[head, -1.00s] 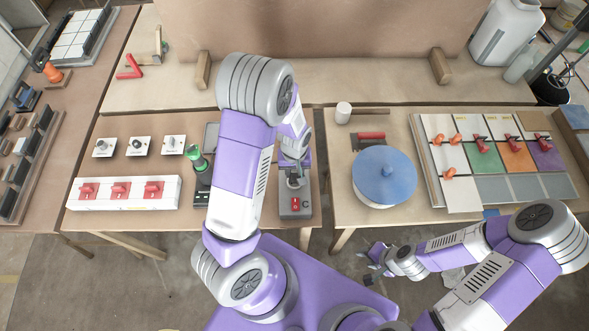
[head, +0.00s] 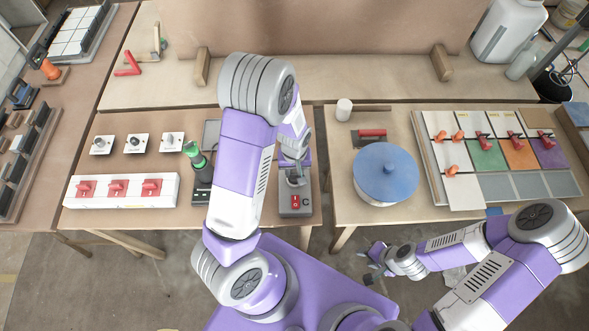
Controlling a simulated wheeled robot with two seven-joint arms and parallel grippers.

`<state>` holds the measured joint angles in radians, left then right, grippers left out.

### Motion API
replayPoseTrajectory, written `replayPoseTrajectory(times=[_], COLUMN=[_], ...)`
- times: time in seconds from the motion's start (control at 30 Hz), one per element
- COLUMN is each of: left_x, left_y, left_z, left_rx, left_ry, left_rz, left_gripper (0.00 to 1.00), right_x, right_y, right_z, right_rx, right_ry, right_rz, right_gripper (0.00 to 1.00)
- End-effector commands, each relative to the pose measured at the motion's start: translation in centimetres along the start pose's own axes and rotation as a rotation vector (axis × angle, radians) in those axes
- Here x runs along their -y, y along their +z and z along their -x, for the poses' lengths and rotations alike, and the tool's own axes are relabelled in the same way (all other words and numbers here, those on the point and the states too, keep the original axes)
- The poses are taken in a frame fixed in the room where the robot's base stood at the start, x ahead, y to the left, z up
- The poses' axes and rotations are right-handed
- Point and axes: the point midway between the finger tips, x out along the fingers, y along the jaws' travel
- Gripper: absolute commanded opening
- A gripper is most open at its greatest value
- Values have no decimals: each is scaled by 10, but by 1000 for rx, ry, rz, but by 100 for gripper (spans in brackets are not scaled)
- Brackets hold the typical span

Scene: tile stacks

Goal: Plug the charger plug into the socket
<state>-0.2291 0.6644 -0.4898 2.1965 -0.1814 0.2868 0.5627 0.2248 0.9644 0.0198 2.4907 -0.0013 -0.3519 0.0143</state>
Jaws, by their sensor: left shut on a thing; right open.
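My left gripper (head: 294,176) is low over a grey box (head: 303,211) with a red rocker switch (head: 295,202) and the letter C. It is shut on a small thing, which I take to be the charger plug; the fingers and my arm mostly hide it. The socket face under the fingers is hidden too, so I cannot tell whether the plug is in, touching or just above. My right gripper (head: 373,257) is open and empty, off the front edge of the right table, well away from the box.
A dark stand with a green-topped tool (head: 193,150) is left of my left arm. A white strip with red switches (head: 122,190) and several knob plates (head: 135,143) lie further left. A blue round lid (head: 386,173) and a tile board (head: 468,190) are on the right table.

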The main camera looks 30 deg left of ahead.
Motion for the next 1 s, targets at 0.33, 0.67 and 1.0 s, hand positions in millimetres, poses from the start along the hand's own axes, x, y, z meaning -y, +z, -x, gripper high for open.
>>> replayPoseTrajectory(times=[0.33, 0.67, 1.0], left_x=[0, 0, 0], left_y=[0, 0, 0], left_z=[-8, -11, -11], left_rx=[0, 0, 0], left_ry=[0, 0, 0], left_rz=[0, 0, 0], left_gripper=[0, 0, 61], right_x=[-2, -3, -3], right_y=[0, 0, 0], right_z=[-6, -9, -9], right_rx=[0, 0, 0], right_ry=[0, 0, 0], right_rz=[0, 0, 0], right_gripper=[43, 43, 43])
